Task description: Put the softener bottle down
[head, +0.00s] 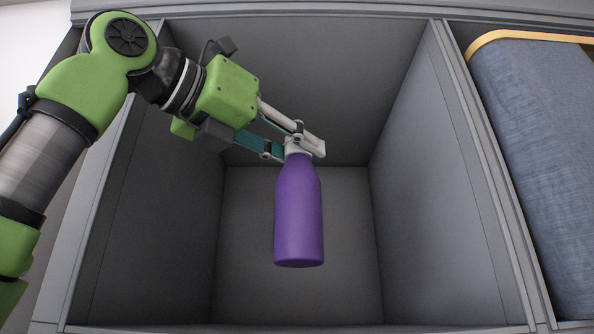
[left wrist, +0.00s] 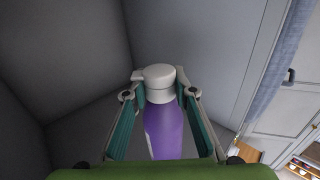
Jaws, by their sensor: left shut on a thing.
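The softener bottle (head: 299,215) is purple with a pale cap, and hangs upright in the head view over a grey open compartment (head: 405,180). My left gripper (head: 303,146) is shut on the bottle at its cap and neck. In the left wrist view the pale cap (left wrist: 159,77) sits between the two fingertips, with the purple body (left wrist: 164,130) below. The bottle's base appears apart from the compartment floor (head: 245,290), though its exact height is hard to tell. My right gripper is not in view.
The compartment's grey walls stand close around on the left, back and right. Its floor looks empty. A blue-grey cloth-covered item (head: 540,150) with a tan edge fills the neighbouring compartment on the right, beyond the divider (head: 487,170).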

